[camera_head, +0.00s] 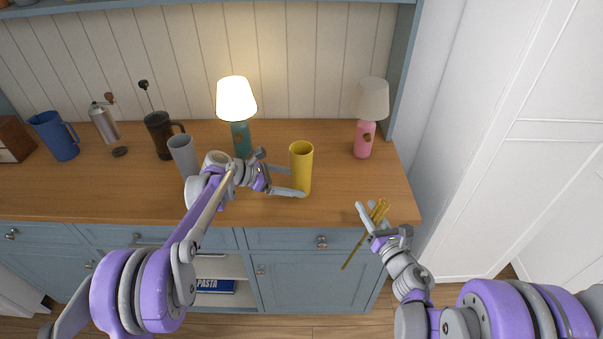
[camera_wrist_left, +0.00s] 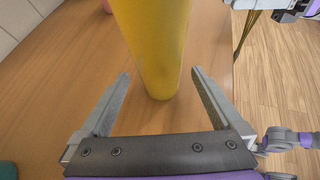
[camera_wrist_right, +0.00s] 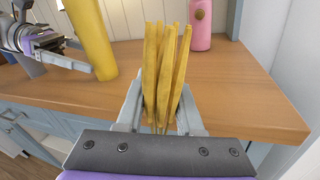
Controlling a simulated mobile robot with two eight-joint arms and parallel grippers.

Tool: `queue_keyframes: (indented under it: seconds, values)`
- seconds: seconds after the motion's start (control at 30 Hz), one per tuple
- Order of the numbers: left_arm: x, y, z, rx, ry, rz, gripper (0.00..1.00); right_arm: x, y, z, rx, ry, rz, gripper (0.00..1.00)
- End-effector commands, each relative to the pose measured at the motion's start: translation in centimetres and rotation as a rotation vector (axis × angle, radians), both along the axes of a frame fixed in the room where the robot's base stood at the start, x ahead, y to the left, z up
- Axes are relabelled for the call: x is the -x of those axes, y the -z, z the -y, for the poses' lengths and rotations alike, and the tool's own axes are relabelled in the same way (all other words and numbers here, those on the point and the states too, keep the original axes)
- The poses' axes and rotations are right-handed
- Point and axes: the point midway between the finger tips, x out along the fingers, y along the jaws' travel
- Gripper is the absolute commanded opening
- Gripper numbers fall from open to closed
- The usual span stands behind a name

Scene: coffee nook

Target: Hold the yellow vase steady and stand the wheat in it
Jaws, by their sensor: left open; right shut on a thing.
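The yellow vase (camera_head: 301,166) stands upright on the wooden counter, right of centre. My left gripper (camera_head: 287,181) is open beside it, its two fingers pointing at the vase. In the left wrist view the vase (camera_wrist_left: 155,45) rises just past and between the open fingertips (camera_wrist_left: 160,85), with gaps on both sides. My right gripper (camera_head: 370,212) is shut on the wheat (camera_head: 379,210), in front of the counter's right edge. The wheat's ears point up and its stems slant down left. In the right wrist view the wheat (camera_wrist_right: 165,65) fans up between the fingers.
A lit lamp (camera_head: 236,100) stands behind left of the vase, and a pink-based lamp (camera_head: 363,139) behind right. A grey cup (camera_head: 184,155), French press (camera_head: 160,135), grinder (camera_head: 106,125) and blue pitcher (camera_head: 55,137) stand left.

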Motion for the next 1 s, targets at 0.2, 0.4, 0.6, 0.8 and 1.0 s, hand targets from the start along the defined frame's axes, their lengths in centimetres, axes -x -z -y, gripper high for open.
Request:
queue_keyframes:
  seconds: [0.2,0.4,0.6,0.8,1.0]
  values:
    - [-0.5,1.1,1.6,0.0,0.0,-0.001,1.0,0.2,0.9,0.0,0.0,0.0,-0.003,0.0]
    - [-0.6,1.2,2.1,0.0,0.0,0.0,1.0,0.2,1.0,0.0,0.0,0.0,-0.003,0.0]
    - [-0.6,1.2,2.1,0.0,0.0,0.0,1.0,0.2,1.0,0.0,0.0,0.0,-0.003,0.0]
    - [-0.6,1.2,2.0,0.0,0.0,0.0,0.64,0.2,1.0,0.0,0.0,0.0,-0.003,0.0]
    - [-0.6,1.2,2.0,0.0,0.0,0.0,0.39,0.2,1.0,0.0,0.0,0.0,-0.003,0.0]
